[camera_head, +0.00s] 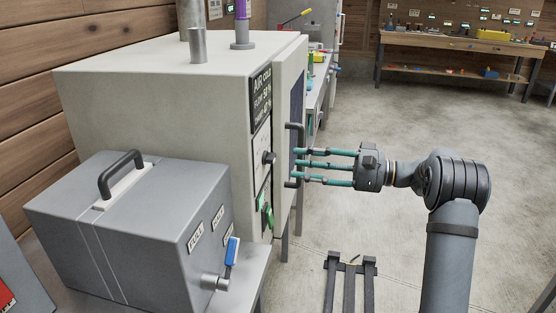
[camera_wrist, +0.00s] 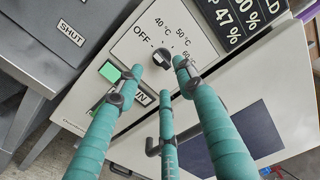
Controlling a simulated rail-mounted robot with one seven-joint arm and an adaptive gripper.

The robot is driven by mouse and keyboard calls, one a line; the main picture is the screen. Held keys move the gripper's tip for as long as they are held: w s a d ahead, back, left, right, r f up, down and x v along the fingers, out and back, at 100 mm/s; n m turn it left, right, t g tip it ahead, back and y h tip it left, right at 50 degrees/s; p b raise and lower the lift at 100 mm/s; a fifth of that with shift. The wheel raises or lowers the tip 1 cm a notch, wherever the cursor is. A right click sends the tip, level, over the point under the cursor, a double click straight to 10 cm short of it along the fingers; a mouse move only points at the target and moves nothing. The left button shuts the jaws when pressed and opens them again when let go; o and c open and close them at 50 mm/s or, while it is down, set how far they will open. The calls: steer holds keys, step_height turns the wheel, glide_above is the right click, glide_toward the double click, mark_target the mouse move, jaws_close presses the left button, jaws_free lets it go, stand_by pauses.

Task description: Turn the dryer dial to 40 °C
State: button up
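The dryer (camera_head: 165,90) is a large pale cabinet. Its black dial (camera_head: 268,158) is on the front panel and also shows in the wrist view (camera_wrist: 162,57), with OFF, 40 °C, 50 °C and a partly covered 60 mark around it. A pale patch shows on the knob, but I cannot tell which mark it points to. In the wrist view, the fingertips (camera_wrist: 156,82) appear around the dial's lower side.
A green button (camera_wrist: 110,72) and a second switch partly hidden by a finger are below the dial. A grey box (camera_head: 130,230) with a blue-handled valve (camera_head: 231,252) is at front left.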

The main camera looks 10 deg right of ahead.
mark_target(269, 158)
steer(key=x, duration=0.7)
steer(key=shift+p, duration=0.35)
steer(key=shift+d, duration=0.15)
steer(key=shift+c, duration=1.2)
steer(key=shift+f, duration=0.25)
steer(key=c, duration=0.7)
